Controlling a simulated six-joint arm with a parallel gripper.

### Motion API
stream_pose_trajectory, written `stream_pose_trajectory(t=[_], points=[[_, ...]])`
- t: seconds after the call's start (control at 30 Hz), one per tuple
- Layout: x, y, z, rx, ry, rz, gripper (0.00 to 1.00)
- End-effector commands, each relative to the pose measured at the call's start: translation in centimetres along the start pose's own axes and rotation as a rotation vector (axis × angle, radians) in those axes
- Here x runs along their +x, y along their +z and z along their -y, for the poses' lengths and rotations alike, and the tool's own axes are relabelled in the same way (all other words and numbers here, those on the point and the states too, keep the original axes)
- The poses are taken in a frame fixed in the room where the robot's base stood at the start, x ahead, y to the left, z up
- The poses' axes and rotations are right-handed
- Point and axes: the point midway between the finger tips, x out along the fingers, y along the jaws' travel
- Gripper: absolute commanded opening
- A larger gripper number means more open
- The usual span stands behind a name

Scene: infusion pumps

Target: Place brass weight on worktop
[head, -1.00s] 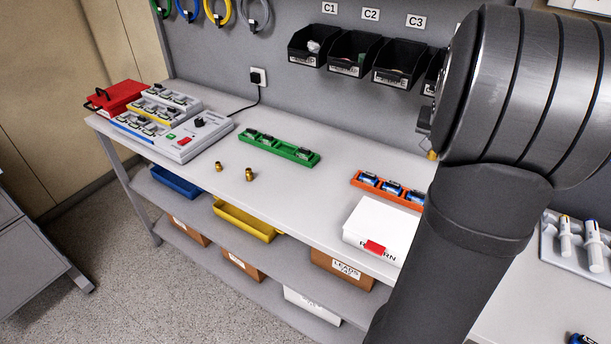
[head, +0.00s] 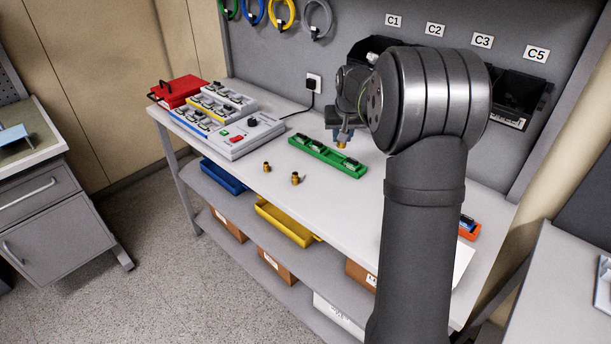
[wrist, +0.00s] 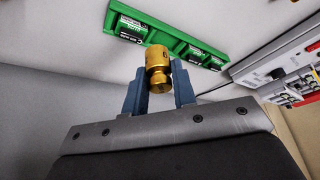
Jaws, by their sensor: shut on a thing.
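My gripper (head: 342,134) is shut on a brass weight (head: 341,144), held in the air above the worktop (head: 220,168) near the green rack. In the wrist view the weight (wrist: 158,68) sits upright between the two blue fingers of my gripper (wrist: 160,84). Two other brass weights stand on the worktop, a smaller one (head: 266,167) and a larger one (head: 295,178), left of my gripper and near the front edge.
A green rack (head: 327,157) with modules lies beneath and beside my gripper; it also shows in the wrist view (wrist: 190,48). A grey control box (head: 237,138) and a red case (head: 180,91) stand at the left. Worktop around the standing weights is clear.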

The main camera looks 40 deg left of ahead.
Motion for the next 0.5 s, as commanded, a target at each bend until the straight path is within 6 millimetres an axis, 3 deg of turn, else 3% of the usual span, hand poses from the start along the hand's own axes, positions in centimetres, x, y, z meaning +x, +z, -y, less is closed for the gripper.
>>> stream_pose_trajectory(t=[0.3, 0.5], points=[[5.0, -1.0, 6.3, -0.006, -0.001, 0.003, 0.0], [7.4, -1.6, 9.3, -0.004, 0.0, 0.001, 0.0]])
